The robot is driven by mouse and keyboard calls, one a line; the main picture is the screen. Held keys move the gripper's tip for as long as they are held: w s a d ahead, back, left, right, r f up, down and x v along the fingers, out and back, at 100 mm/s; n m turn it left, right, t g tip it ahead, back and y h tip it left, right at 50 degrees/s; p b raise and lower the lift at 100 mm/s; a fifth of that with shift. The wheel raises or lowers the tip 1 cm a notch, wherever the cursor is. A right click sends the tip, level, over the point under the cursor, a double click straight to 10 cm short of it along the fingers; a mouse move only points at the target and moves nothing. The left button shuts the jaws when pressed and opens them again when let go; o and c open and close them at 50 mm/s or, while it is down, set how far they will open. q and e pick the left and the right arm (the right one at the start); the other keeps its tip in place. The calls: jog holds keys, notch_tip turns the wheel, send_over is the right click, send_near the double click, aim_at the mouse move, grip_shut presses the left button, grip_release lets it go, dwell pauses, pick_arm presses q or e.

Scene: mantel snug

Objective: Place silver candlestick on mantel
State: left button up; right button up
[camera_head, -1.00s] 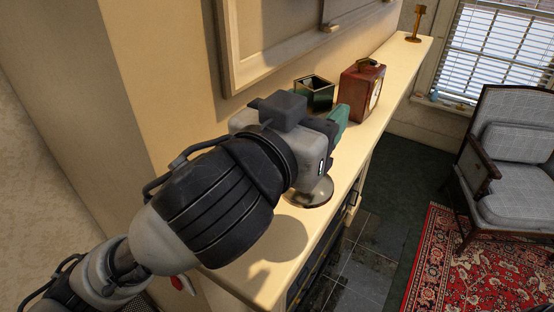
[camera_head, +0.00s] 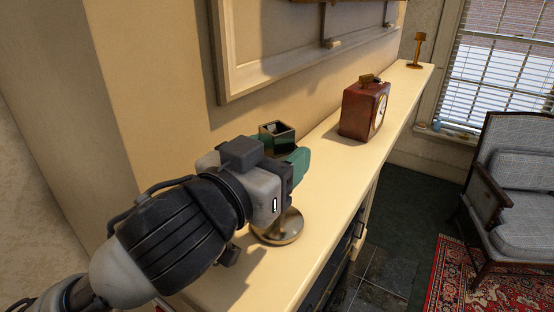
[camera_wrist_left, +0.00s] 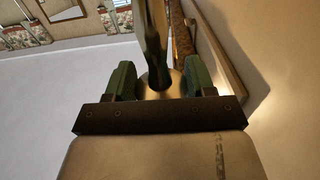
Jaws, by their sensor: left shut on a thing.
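My left gripper (camera_head: 294,170) is over the near part of the mantel (camera_head: 330,185), with its green fingers shut on the silver candlestick (camera_head: 279,228). In the left wrist view the candlestick's stem (camera_wrist_left: 154,45) runs between the two green fingers (camera_wrist_left: 160,80). My right gripper is not in view.
A grey armchair (camera_head: 510,190) stands right.

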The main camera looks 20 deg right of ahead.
pick_arm(q)
jog(key=shift+s, duration=0.1)
jog(key=o, duration=1.3)
jog(key=shift+f, duration=0.1)
jog(key=shift+c, duration=0.2)
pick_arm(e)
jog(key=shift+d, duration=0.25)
pick_arm(q)
jog(key=shift+r, duration=0.25)
jog(key=b+v, duration=0.7)
jog(key=v, duration=0.5)
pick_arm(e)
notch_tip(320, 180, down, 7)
pick_arm(q)
jog(key=shift+f, duration=0.1)
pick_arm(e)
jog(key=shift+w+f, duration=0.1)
